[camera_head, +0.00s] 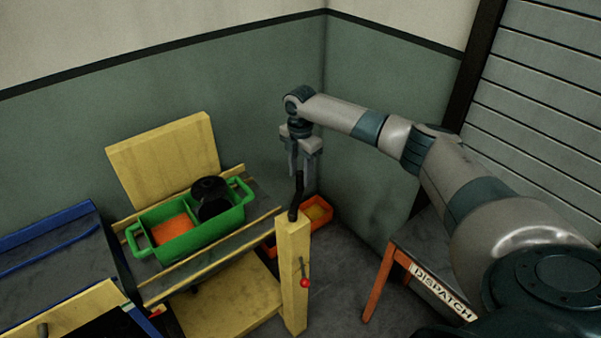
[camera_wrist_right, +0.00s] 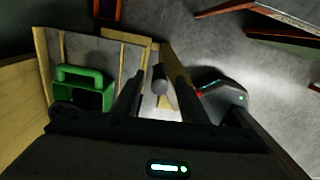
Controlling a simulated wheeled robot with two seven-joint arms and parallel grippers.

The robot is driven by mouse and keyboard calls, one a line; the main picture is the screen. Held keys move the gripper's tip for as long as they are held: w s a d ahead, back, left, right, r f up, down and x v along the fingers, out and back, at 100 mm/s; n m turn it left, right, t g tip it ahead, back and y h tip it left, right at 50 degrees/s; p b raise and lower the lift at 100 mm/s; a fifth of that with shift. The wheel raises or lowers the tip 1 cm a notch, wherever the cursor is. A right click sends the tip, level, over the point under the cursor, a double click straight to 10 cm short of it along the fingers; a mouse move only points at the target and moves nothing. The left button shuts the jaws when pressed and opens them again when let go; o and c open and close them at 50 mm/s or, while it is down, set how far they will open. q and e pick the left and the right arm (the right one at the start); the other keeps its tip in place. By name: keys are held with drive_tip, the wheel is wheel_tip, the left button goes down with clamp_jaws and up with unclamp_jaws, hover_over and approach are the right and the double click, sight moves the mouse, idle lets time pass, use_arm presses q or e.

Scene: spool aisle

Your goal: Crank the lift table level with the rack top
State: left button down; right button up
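The lift table (camera_head: 232,245), with yellow side rails and a dark deck, stands left of centre with a green tote (camera_head: 188,243) on it. A yellow post (camera_head: 292,262) rises at its right front corner. A black crank handle (camera_head: 298,188) stands upright on the post. My right gripper (camera_head: 301,168) points down over the handle. In the right wrist view the crank's grey-looking end (camera_wrist_right: 160,84) lies between the two spread fingers, with gaps on both sides. The blue-edged rack (camera_head: 55,255) is at the left. My left gripper is not in view.
The tote holds an orange piece (camera_head: 174,228) and a black spool (camera_head: 211,196). A red-knobbed lever (camera_head: 305,283) sits on the post's side. An orange bin (camera_head: 318,212) lies behind the post. A DISPATCH table (camera_head: 425,275) stands right; floor shows between it and the post.

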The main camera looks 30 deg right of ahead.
drive_tip(key=shift+f, duration=0.75)
clamp_jaws()
